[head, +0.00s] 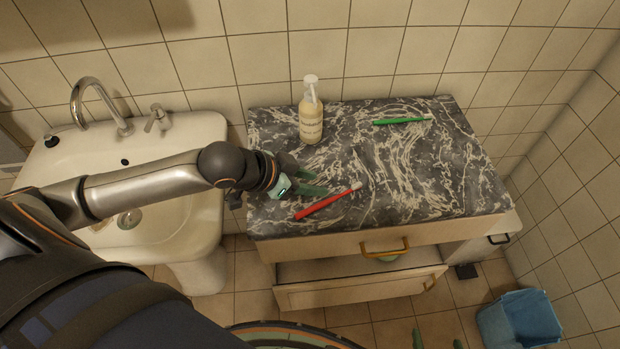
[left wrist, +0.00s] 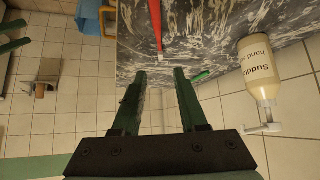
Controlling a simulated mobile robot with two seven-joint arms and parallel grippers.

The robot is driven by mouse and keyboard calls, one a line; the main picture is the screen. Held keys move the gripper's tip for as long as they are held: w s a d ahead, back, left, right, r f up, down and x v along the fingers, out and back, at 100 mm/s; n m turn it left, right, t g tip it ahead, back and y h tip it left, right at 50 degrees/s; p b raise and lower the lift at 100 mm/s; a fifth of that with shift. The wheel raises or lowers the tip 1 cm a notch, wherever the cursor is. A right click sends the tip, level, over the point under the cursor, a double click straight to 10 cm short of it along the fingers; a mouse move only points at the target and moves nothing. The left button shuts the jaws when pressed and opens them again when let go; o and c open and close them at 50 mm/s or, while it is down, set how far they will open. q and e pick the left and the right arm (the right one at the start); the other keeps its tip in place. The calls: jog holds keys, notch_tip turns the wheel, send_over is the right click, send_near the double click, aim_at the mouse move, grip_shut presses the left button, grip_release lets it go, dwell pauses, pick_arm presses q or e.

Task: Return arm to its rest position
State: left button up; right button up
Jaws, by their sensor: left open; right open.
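My left gripper (head: 312,180) is open and empty over the left part of the marble-patterned countertop (head: 400,180), just behind the red toothbrush (head: 328,202) in the head view. In the left wrist view its two green fingers (left wrist: 159,74) stand apart with nothing between them. The red toothbrush (left wrist: 157,24) shows there beyond the fingers, lying on the counter. My left arm reaches across the sink from the left. My right gripper (head: 437,341) shows only its open fingertips at the bottom edge of the head view, in front of the cabinet.
A soap bottle (head: 311,112) stands at the counter's back left. A green toothbrush (head: 402,120) lies at the back. A lower drawer (head: 360,291) is pulled out under the counter. The sink (head: 110,175) is left, a blue bin (head: 518,318) front right. The counter's right part is clear.

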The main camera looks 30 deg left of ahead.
pick_arm(q)
jog(key=shift+s+a+r, duration=0.1)
jog(key=shift+s+r, duration=0.05)
jog(key=shift+r, duration=0.05)
dwell(0.5)
jog(key=s+a+f+n+g+y, duration=0.15)
jog(key=s+f, duration=0.25)
jog(key=s, duration=0.4)
jog(key=s+f+n+g+y, duration=0.3)
jog(key=s+f, duration=0.2)
jog(key=s, duration=0.3)
jog(key=w+d+f+t+h, duration=0.1)
jog(key=w+d+f+t, duration=0.1)
jog(key=f, duration=0.3)
jog(key=w+d+f+t, duration=0.1)
jog(key=w+f+t, duration=0.1)
jog(key=f+t, duration=0.2)
jog(key=shift+d+f+h, duration=0.35)
jog(key=shift+d+f, duration=0.05)
jog(key=shift+f, duration=0.05)
jog(key=shift+o, duration=0.9)
jog(key=shift+d+f, duration=0.1)
